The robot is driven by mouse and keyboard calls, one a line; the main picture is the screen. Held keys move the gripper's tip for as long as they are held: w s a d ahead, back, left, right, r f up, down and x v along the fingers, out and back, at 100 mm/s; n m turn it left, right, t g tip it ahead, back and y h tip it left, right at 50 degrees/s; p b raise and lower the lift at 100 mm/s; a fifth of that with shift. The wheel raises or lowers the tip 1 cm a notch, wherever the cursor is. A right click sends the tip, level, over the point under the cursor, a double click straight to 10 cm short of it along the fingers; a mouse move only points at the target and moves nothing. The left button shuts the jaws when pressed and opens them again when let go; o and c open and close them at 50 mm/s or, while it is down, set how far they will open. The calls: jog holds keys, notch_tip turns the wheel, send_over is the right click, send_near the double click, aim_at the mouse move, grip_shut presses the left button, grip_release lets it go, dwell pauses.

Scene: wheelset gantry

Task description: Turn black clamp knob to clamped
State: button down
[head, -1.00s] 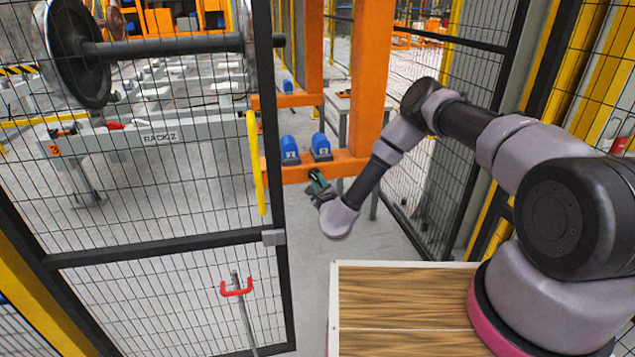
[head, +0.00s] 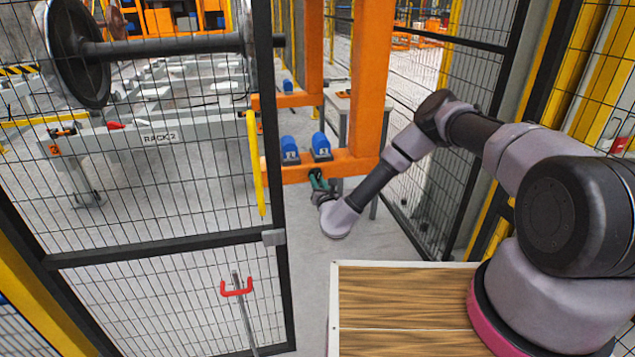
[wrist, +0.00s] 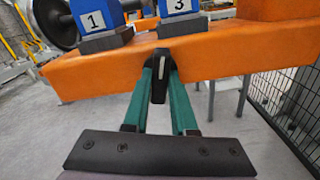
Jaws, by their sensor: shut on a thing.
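The black clamp knob (wrist: 159,86) sits on the near face of the orange beam (wrist: 100,72) in the wrist view. A pale line on the knob stands nearly upright in that view. My gripper (wrist: 160,72) has its two green fingers closed on either side of the knob, gripping it. In the head view my gripper (head: 317,178) is at the beam, below the blue blocks, and the knob is too small to make out there.
Blue blocks marked 1 (wrist: 92,14) and 3 (wrist: 178,6) sit on grey bases on the beam. Mesh fencing (head: 430,150) stands at right. The floor before the beam is clear.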

jog(key=m, duration=0.5)
jog(key=shift+m, duration=0.4)
dwell(0.4)
jog(key=c, duration=0.7)
grip_release()
jog(key=v, duration=1)
jog(key=shift+s+d, duration=0.1)
jog(key=shift+s, duration=0.3)
